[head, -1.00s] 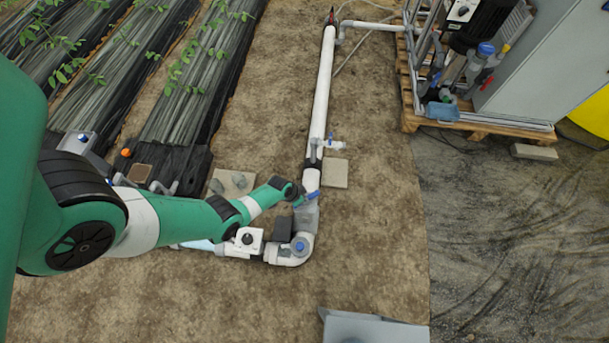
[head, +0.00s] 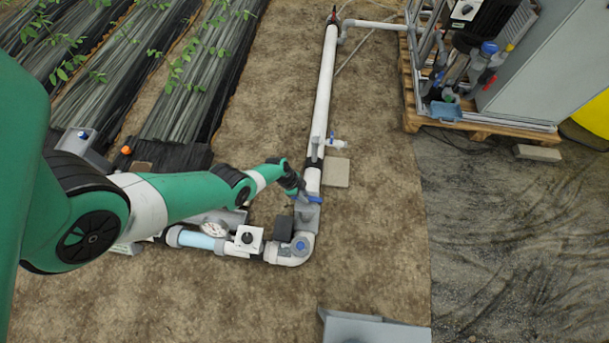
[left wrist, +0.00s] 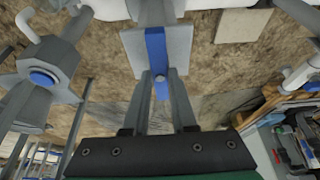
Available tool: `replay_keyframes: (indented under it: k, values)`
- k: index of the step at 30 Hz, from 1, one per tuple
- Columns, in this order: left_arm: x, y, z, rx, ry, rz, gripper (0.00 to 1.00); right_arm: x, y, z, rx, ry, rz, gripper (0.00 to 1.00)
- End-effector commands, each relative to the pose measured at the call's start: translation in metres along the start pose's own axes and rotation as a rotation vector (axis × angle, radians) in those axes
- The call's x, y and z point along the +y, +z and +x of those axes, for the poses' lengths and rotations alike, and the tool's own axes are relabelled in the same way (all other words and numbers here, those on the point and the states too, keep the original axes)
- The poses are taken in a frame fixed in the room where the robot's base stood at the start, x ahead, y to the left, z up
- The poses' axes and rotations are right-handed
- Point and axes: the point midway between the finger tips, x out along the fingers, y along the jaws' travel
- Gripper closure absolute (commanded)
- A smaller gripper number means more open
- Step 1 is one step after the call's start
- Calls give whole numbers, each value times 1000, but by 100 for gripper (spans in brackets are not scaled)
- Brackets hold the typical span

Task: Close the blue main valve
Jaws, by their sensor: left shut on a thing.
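The blue main valve's handle (head: 312,199) sits on the white pipe, just above the elbow at the bottom of the line. It now lies roughly crosswise to the pipe. My left gripper (head: 297,191) reaches it from the upper left. In the left wrist view the blue handle (left wrist: 155,47) runs from a grey valve body down between the two fingers of my left gripper (left wrist: 160,92). The fingers are shut on the handle's free end. My right gripper shows in neither view.
A smaller blue-handled valve (head: 336,143) branches off further up the pipe (head: 322,90). A white-and-grey unit (head: 248,239) and a blue-capped elbow (head: 301,246) lie close below my gripper. A pallet (head: 480,128) with equipment stands at upper right. Bare soil lies right of the pipe.

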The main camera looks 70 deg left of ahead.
Motion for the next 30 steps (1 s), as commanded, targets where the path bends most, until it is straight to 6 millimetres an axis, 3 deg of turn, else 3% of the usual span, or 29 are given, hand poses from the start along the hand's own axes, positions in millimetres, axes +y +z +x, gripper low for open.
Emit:
replay_keyframes:
  k: [14,15,19,30]
  values:
    - [0,1,0,-2,6,15,100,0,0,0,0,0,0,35]
    - [0,1,0,-2,6,16,70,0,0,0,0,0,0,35]
    - [0,0,0,-1,5,15,46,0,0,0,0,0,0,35]
    - [0,-1,-6,0,4,13,45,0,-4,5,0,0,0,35]
